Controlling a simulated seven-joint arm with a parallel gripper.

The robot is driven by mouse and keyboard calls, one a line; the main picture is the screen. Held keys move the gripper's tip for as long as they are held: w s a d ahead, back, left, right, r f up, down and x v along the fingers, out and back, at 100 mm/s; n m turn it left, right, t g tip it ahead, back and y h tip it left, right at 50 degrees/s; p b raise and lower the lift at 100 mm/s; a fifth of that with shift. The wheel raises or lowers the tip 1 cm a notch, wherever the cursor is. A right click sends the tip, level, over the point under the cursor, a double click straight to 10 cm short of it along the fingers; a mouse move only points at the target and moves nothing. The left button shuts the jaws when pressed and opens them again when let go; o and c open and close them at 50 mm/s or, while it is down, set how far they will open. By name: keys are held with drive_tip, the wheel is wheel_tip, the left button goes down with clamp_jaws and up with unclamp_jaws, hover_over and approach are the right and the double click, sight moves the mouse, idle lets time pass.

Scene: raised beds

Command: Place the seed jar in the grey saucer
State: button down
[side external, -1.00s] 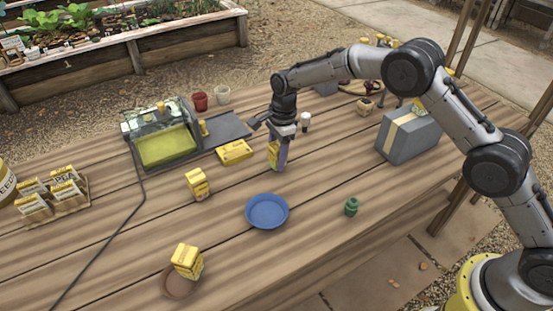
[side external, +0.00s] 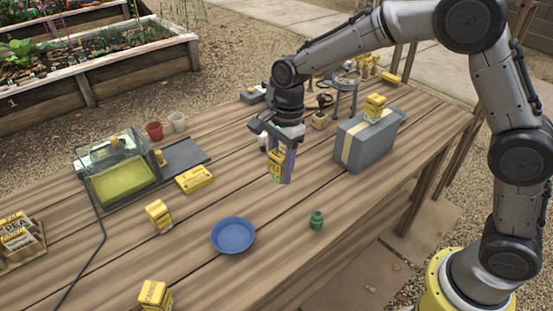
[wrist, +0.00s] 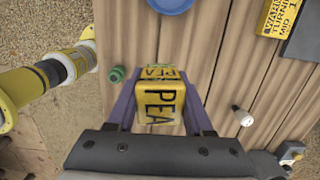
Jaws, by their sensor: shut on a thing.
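My gripper (side external: 282,172) is shut on a yellow box (side external: 275,163) marked PEA, held between its two purplish fingers above the table. The box also fills the middle of the wrist view (wrist: 160,104). I cannot make out a clear seed jar; a small green bottle (side external: 316,220) stands right of a round blue dish (side external: 233,236). The dish is empty and looks blue, and I see no plainly grey saucer. In the wrist view the green bottle (wrist: 117,74) is left of the held box, and the dish (wrist: 172,4) is cut off at the top edge.
A grey case (side external: 368,141) with a yellow box on top stands right of my gripper. A glass-sided tank (side external: 118,170), a grey mat (side external: 183,155) and more yellow boxes (side external: 158,217) lie to the left. Bare planks surround the blue dish.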

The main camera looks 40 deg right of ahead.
drive_tip(key=shift+s+d+r, duration=0.1)
drive_tip(key=shift+s+r, duration=0.05)
drive_tip(key=shift+s, duration=0.1)
wheel_tip(320, 180, up, 15)
drive_tip(key=w+d+m+t, duration=0.15)
drive_tip(key=d+m, duration=0.35)
drive_tip(key=d, duration=0.8)
drive_tip(key=w+d+m+g, duration=0.1)
drive_tip(key=w+d+m, duration=0.3)
drive_tip(key=d, duration=0.8)
drive_tip(key=s+d+m+h, duration=0.1)
drive_tip(key=s+d+m, duration=0.4)
drive_tip(key=d, duration=0.7)
drive_tip(key=s+d+m, duration=0.5)
drive_tip(key=s+d, duration=0.1)
drive_tip(key=d, duration=0.6)
wheel_tip(320, 180, down, 12)
drive_tip(key=shift+t, duration=0.45)
drive_tip(key=w+d+f, duration=0.2)
drive_tip(key=w+d, duration=0.1)
drive_tip(key=w+d+f, duration=0.6)
drive_tip(key=shift+w+d+f, duration=0.15)
drive_tip(key=shift+w+d, duration=0.15)
drive_tip(key=shift+w+d+f, duration=0.35)
drive_tip(key=shift+f, duration=1.75)
drive_tip(key=shift+f, duration=0.2)
